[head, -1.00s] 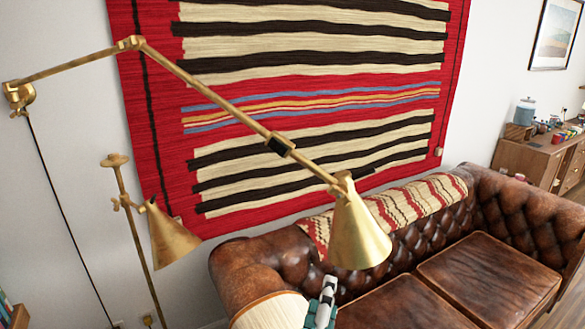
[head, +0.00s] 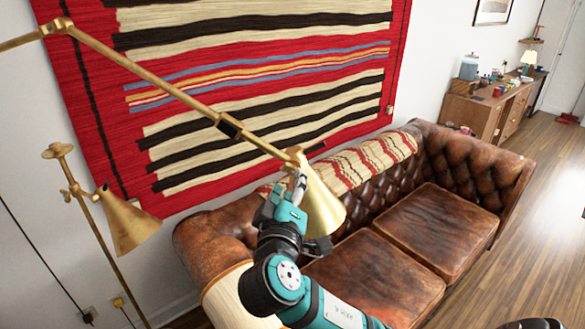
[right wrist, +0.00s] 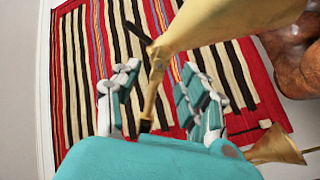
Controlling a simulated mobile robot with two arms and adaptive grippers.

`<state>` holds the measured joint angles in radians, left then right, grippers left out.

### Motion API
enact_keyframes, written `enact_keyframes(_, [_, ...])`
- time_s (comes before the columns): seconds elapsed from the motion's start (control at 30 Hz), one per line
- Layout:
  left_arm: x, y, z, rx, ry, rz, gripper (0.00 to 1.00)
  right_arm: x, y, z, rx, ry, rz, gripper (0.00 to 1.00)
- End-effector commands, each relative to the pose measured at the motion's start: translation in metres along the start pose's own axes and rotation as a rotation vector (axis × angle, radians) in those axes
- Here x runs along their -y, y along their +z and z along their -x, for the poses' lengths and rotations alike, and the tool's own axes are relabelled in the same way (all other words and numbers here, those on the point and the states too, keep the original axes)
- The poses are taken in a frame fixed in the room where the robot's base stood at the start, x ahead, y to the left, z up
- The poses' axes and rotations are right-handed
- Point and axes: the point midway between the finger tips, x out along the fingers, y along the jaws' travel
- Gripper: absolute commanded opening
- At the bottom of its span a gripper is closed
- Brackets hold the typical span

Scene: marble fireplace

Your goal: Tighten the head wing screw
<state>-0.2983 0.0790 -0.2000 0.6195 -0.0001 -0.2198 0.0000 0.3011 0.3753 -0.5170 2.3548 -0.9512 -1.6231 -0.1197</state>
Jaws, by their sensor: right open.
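The brass lamp's cone head (head: 325,208) hangs from the end of its long arm (head: 165,88), in front of the sofa. I cannot tell surely whether this is the wing screw. My right gripper (head: 297,178) is at the joint, overlapping the cone. In the right wrist view, its fingers (right wrist: 160,70) are open, on either side of the brass joint (right wrist: 157,58), with the cone (right wrist: 220,22) above. Contact is unclear. My left gripper is out of view.
A second brass lamp head (head: 130,225) hangs at the left on a floor stand. A striped rug (head: 255,75) covers the wall behind. A brown leather sofa (head: 375,275) stands behind and below my right arm. Open wooden floor (head: 530,250) lies at the right.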

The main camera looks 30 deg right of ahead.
Motion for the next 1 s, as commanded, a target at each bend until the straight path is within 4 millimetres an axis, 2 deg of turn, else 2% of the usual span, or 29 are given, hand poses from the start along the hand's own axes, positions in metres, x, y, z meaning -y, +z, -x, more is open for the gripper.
enact_keyframes(0.1, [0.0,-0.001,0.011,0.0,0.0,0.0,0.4,-0.004,-0.001,-0.021,0.002,0.003,0.004,0.43])
enact_keyframes(0.3, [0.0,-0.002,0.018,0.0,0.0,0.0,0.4,-0.001,-0.001,-0.041,0.001,0.0,0.001,0.43])
enact_keyframes(0.67, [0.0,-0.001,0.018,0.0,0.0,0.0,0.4,0.0,0.0,-0.045,0.0,0.0,-0.001,0.42])
enact_keyframes(1.0, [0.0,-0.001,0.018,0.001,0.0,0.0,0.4,0.0,0.0,-0.045,0.0,-0.001,-0.001,0.0])
